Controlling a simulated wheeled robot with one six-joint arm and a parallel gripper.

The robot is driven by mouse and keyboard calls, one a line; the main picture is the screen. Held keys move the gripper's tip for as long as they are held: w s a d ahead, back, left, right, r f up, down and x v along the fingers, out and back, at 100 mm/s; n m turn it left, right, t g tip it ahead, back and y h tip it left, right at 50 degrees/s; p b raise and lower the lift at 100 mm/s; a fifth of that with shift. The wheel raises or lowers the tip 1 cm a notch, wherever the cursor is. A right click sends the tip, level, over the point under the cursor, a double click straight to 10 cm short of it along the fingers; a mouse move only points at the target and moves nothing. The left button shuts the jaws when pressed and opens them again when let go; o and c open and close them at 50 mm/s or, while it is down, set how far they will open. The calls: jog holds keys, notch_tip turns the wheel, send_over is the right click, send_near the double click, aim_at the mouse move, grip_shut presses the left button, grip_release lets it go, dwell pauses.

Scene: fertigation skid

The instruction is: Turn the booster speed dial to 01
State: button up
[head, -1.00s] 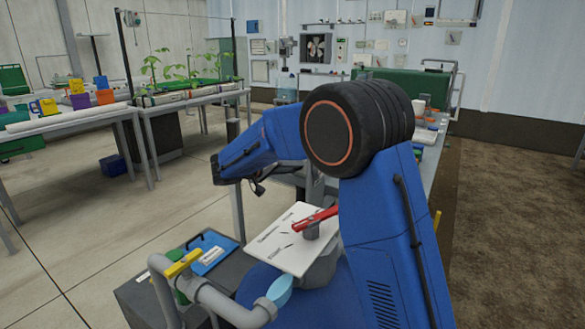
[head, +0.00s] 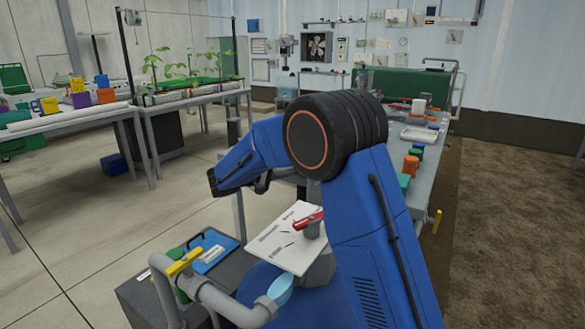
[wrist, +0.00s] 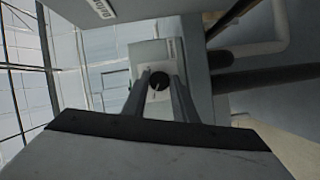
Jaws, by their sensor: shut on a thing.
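The dial (wrist: 159,81) is a small black round knob with a thin light pointer mark, set on a pale plate (wrist: 147,52) in the wrist view. A small label (wrist: 176,48) sits beside it, too small to read. My gripper (wrist: 160,88) has its two grey fingers on either side of the knob and is shut on it. The value the pointer stands at cannot be read.
In the wrist view a grey box with lettering (wrist: 120,10) is above the dial, and a pale pipe (wrist: 270,40) and dark bars are at the right. In the head view a white board (head: 275,250), a red lever (head: 308,219) and a yellow-handled valve (head: 184,262) stand close by my arm.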

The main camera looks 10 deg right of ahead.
jog(key=o, duration=1)
jog(key=shift+o, duration=0.2)
jog(key=v, duration=1.7)
jog(key=shift+s+a, duration=0.15)
jog(key=shift+a, duration=0.1)
